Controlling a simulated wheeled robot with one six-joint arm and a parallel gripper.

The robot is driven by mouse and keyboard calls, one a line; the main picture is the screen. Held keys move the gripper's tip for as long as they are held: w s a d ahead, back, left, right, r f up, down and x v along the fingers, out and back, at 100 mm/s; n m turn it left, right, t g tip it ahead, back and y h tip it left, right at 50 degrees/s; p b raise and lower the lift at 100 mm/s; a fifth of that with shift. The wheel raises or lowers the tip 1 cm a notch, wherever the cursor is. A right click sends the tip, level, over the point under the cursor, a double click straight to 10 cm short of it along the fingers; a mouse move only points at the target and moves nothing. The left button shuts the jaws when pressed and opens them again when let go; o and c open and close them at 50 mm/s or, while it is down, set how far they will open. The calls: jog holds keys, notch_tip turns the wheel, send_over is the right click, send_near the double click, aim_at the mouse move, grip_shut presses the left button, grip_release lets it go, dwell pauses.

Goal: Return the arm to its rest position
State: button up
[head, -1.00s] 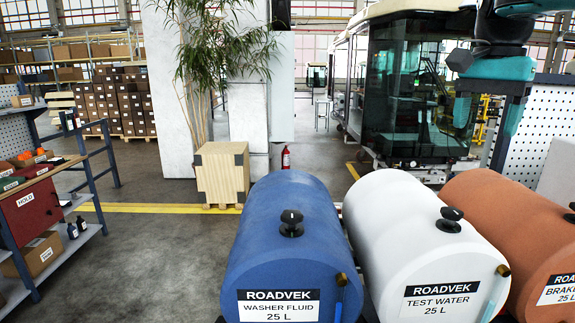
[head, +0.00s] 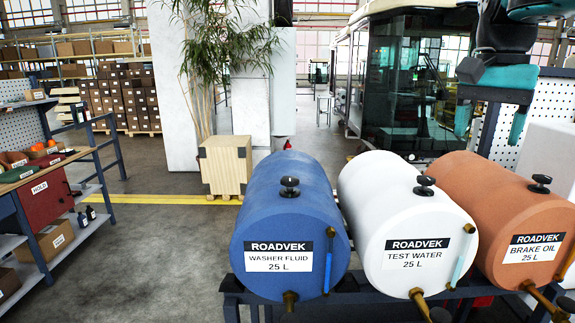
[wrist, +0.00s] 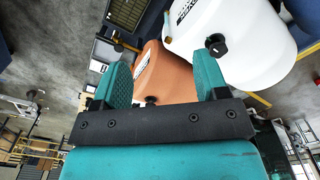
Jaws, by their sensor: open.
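My gripper (wrist: 164,66) is open in the wrist view, its two teal fingers wide apart with nothing held between them. The orange brake oil tank (wrist: 168,78) and the white test water tank (wrist: 235,35) lie beyond the fingers. In the head view my gripper (head: 500,140) hangs at the upper right, fingers pointing down, in front of the cab's side and above the orange tank (head: 515,215) in the picture. I cannot tell the exact gap between fingers and tank. My arm's upper part is cut off by the frame edge.
The blue washer fluid tank (head: 288,215) and white tank (head: 395,205) stand beside the orange one on a dark rack (head: 365,305). A shelf trolley with a red HOLD box (head: 43,195) is at left. A wooden crate (head: 225,165) stands behind. Floor between is clear.

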jog(key=s+a+f+n+y+b, duration=0.1)
jog(key=s+a+f+n+b, duration=0.4)
jog(key=f, duration=0.5)
jog(key=s+a+f+n+y+b, duration=0.2)
jog(key=s+a+f+n+b, duration=0.3)
jog(key=s+f, duration=0.5)
jog(key=s+a+f+n+y+b, duration=0.1)
jog(key=s+a+f+n+b, duration=0.4)
jog(key=f, duration=0.7)
jog(key=shift+s+a+f+n, duration=0.15)
jog(key=shift+s+a+n, duration=0.55)
jog(key=shift+s, duration=0.45)
